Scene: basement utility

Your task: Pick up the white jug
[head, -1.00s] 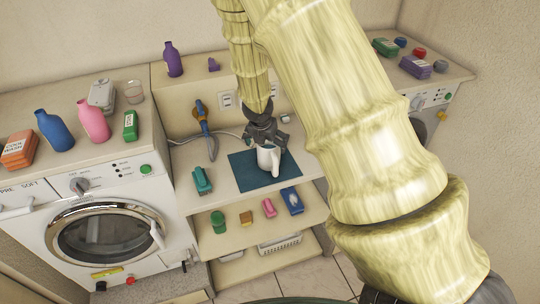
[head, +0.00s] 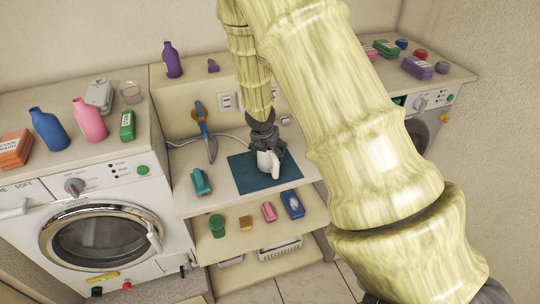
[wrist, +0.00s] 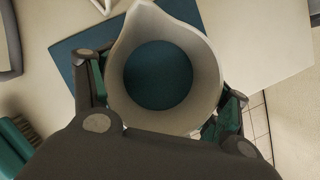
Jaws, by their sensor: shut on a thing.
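The white jug (head: 264,163) is upright over the dark teal mat (head: 250,183) on the middle counter. Its handle points toward the front right in the head view. My gripper (head: 267,150) comes down from above, with its fingers on either side of the jug's upper body, shut on it. In the wrist view the jug (wrist: 207,88) is seen from above, its spout toward the top and a round dark teal area inside. My gripper's fingers (wrist: 165,100) flank it left and right. Whether its base touches the mat is hard to tell.
A teal brush-like item (head: 200,182) lies left of the mat, and a blue-handled trowel (head: 206,135) leans behind it. A lower shelf (head: 235,240) holds several small items. A washing machine (head: 95,235) stands at left. The counter right of the mat is clear.

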